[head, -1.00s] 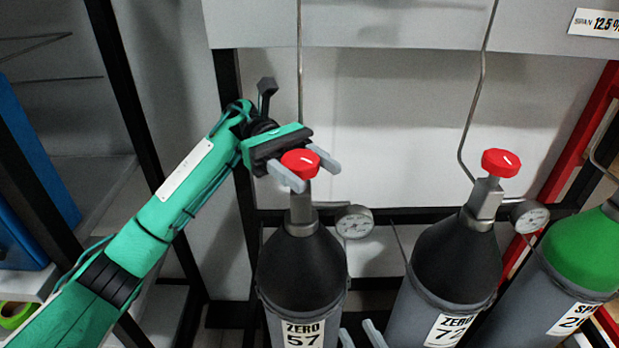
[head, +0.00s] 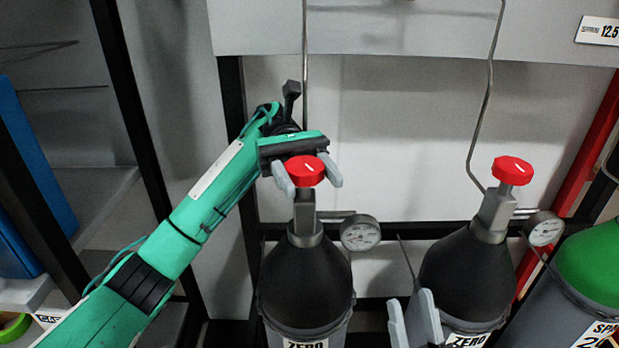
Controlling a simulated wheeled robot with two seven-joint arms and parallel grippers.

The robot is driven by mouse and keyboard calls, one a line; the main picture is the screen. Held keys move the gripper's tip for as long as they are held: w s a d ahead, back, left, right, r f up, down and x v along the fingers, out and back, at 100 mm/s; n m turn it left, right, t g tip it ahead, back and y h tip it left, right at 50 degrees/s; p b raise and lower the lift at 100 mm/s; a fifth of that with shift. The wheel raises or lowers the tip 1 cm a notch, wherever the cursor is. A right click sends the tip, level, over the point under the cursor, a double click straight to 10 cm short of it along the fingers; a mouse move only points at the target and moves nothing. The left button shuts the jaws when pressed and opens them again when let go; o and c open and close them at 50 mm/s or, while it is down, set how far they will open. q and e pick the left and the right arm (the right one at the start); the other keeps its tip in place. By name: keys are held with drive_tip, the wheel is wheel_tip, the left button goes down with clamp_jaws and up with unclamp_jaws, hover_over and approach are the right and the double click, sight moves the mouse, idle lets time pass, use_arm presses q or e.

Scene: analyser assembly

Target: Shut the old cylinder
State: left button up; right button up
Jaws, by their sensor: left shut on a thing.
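Two dark grey cylinders with black shoulders, red knobs and "ZERO" labels stand side by side. The left cylinder (head: 305,280) has its red knob (head: 306,171) between the fingers of my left gripper (head: 307,176), which is shut on it from behind. A short white mark shows on top of this knob. The right cylinder (head: 462,273) has its red knob (head: 512,170) free, also with a white mark. My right gripper (head: 414,322) is low in front of the right cylinder, its fingers apart with nothing seen between them. The labels' lower parts are cut off.
Round gauges (head: 360,233) sit beside the valves, the second one (head: 544,229) at the right cylinder. Thin metal pipes (head: 487,95) run up behind. A green-shouldered cylinder (head: 592,262) stands at the right edge. Dark frame bars (head: 236,130) stand behind the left arm.

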use_arm(q)
drive_tip(key=shift+r, duration=0.1)
drive_tip(key=o, duration=1)
drive_tip(key=shift+c, duration=0.2)
